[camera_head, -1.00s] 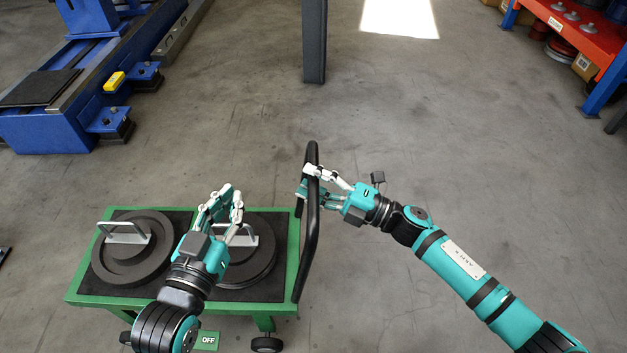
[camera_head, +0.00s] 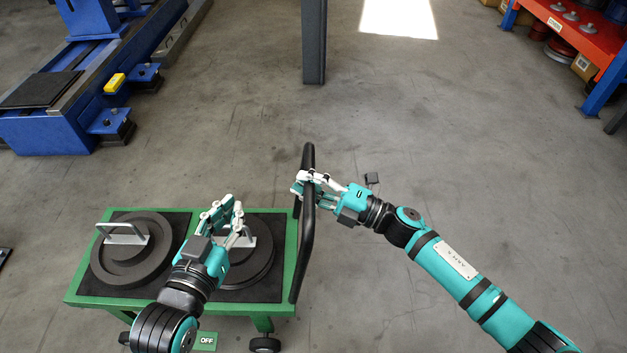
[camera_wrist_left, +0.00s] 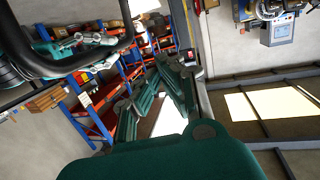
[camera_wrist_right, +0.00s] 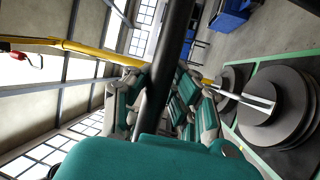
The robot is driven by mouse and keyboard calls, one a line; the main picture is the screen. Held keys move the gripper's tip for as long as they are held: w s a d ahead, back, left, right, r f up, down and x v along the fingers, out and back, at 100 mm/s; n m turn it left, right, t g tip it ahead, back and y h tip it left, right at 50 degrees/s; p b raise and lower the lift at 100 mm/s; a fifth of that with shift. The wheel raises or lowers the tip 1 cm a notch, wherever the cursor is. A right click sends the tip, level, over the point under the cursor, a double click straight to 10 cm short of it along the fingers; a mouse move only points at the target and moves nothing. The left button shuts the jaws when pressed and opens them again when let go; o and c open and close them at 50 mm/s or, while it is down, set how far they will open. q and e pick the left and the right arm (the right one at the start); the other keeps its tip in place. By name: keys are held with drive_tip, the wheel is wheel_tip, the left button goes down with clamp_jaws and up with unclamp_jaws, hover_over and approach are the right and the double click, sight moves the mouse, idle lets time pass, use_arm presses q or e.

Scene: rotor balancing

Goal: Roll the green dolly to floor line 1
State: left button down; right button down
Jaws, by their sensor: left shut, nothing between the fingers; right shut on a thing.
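The green dolly (camera_head: 184,304) stands at the lower left of the head view, with a black push handle (camera_head: 306,235) along its right end. Two dark discs with silver grips lie on its top: the left disc (camera_head: 150,270) and the right disc (camera_head: 255,268), partly hidden by my left arm. My right gripper (camera_head: 307,184) is shut on the handle bar, which also passes between its fingers in the right wrist view (camera_wrist_right: 166,70). My left gripper (camera_head: 229,212) is shut and empty, above the right disc. A green tag reading OFF (camera_head: 205,341) shows at the dolly's near side. No floor line is visible.
A blue machine (camera_head: 60,115) stands at the upper left. A dark post (camera_head: 314,45) rises at the top middle. An orange and blue shelf (camera_head: 590,40) is at the upper right. The concrete floor between them is clear.

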drive_tip(key=shift+s+a, duration=0.1)
drive_tip(key=shift+a, duration=0.25)
drive_tip(key=c, duration=1.1)
unclamp_jaws()
drive_tip(key=shift+d, duration=0.15)
drive_tip(key=v, duration=1.2)
